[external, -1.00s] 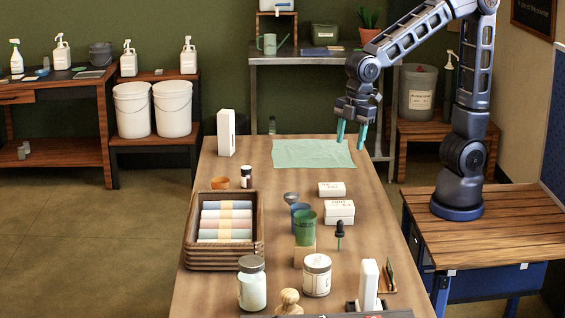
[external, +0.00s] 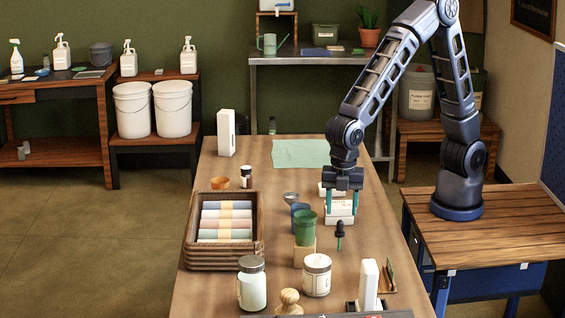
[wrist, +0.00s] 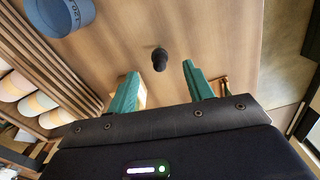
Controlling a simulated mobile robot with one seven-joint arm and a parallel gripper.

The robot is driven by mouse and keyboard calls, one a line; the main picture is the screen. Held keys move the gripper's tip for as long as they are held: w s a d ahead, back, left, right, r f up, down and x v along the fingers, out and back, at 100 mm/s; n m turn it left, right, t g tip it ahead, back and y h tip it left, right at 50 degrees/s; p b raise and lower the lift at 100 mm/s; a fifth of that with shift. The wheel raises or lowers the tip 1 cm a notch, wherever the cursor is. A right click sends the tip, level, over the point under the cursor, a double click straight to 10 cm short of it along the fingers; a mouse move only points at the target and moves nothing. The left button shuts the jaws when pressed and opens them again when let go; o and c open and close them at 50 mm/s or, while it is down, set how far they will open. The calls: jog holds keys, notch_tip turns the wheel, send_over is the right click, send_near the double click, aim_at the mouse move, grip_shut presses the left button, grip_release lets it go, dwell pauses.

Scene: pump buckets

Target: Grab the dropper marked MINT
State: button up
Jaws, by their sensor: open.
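A small dropper (external: 340,236) with a black bulb and a greenish lower part stands upright on the table, right of the green cup. No MINT lettering is readable on it. It also shows in the wrist view as a dark bulb (wrist: 160,60), seen from above between the fingertips. My gripper (external: 342,208) points down with its teal fingers apart and empty. In the external view it is just behind and above the dropper, in front of the white boxes. The wrist view shows the open fingers (wrist: 160,72) on either side of the bulb, not visibly touching it.
A green cup (external: 306,224) on a wooden block and a blue cup (external: 297,209) stand close left. A lidded jar (external: 317,277) and white block (external: 369,285) stand in front. White boxes (external: 341,221) are partly hidden behind my gripper. A wooden crate (external: 224,258) holds rolls.

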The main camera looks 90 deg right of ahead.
aim_at(340, 231)
jog(key=shift+w+a+f, duration=0.1)
jog(key=shift+a+f, duration=0.05)
jog(key=shift+f, duration=1.75)
jog(key=shift+w+a+f, duration=0.1)
jog(key=shift+a+f, duration=0.05)
jog(key=shift+f, duration=1.7)
jog(key=c, duration=1.1)
